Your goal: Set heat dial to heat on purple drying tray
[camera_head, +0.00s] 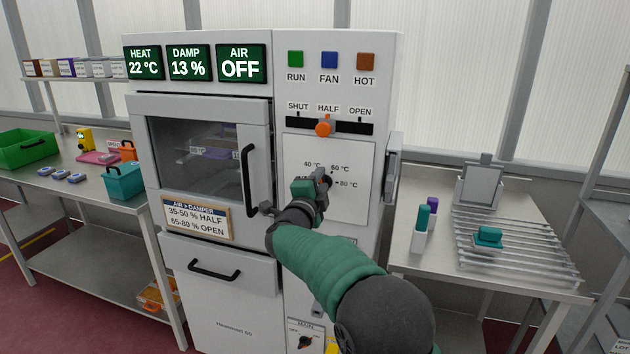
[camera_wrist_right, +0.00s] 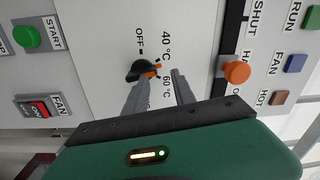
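The heat dial is a black knob (camera_wrist_right: 140,70) with an orange mark, beside printed OFF, 40 °C and 60 °C labels in the right wrist view. Its exact setting is hard to read. In the head view my right gripper (camera_head: 318,186) is at the dial panel and hides most of the knob. In the wrist view its two fingers are apart, the left fingertip close to the knob; I cannot tell whether they touch. A purple drying tray (camera_head: 215,153) shows behind the closed cabinet window. The heat display (camera_head: 142,63) reads 22 °C. My left gripper is out of view.
The orange damper slider (camera_head: 323,129) stands at HALF. Other displays read DAMP 13 % and AIR OFF. A black door handle (camera_head: 249,180) sticks out left of my right gripper. A side table with a metal rack (camera_head: 520,255) stands right; a bench with bins stands left.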

